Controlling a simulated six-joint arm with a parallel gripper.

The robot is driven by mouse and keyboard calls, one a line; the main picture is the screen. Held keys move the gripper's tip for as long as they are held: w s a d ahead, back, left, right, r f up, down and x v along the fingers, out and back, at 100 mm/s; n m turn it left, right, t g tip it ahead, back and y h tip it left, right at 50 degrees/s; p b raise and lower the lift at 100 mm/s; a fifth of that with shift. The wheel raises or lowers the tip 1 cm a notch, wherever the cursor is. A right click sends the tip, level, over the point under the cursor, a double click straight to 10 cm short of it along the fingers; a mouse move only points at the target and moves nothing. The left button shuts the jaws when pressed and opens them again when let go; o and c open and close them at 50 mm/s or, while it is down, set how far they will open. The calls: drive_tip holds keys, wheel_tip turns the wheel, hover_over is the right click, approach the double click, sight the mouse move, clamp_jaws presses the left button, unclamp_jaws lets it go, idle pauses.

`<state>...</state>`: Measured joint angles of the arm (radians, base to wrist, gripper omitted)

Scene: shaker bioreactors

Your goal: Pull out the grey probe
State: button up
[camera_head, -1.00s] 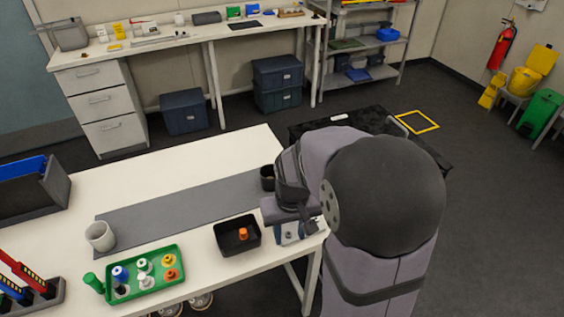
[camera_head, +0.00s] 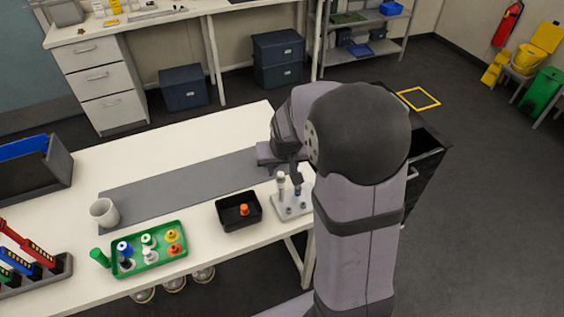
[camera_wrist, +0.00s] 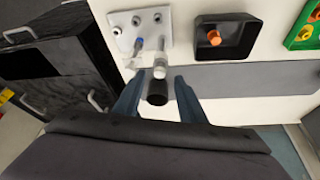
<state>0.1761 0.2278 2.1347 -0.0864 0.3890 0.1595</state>
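A pale holder (camera_head: 289,209) stands at the right end of the bench, and it also shows in the wrist view (camera_wrist: 122,18). Two upright probes stand in it. The grey probe (camera_head: 281,184) has a pale grey-white top; in the wrist view it is the right one (camera_wrist: 161,66). The arm partly hides the holder from the head camera.
A black tray (camera_head: 229,225) with an orange-capped item stands left of the holder. A green tray (camera_head: 182,250) of capped bottles and a white cup (camera_head: 104,212) are farther left. A dark round object (camera_wrist: 157,93) shows between my fingers in the wrist view. The grey mat (camera_head: 180,188) is clear.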

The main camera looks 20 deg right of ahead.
sight(281, 174)
drive_tip(key=shift+p+x, duration=0.35)
drive_tip(key=shift+x, duration=1.5)
clamp_jaws()
drive_tip(key=shift+r+p, duration=1.4)
drive_tip(key=shift+r, duration=0.3)
drive_tip(key=shift+r, duration=0.35)
drive_tip(key=shift+r+p, duration=1.05)
drive_tip(key=shift+r+p, duration=0.3)
drive_tip(key=shift+r, duration=0.05)
drive_tip(key=shift+r+p, duration=0.8)
drive_tip(key=shift+r, duration=0.2)
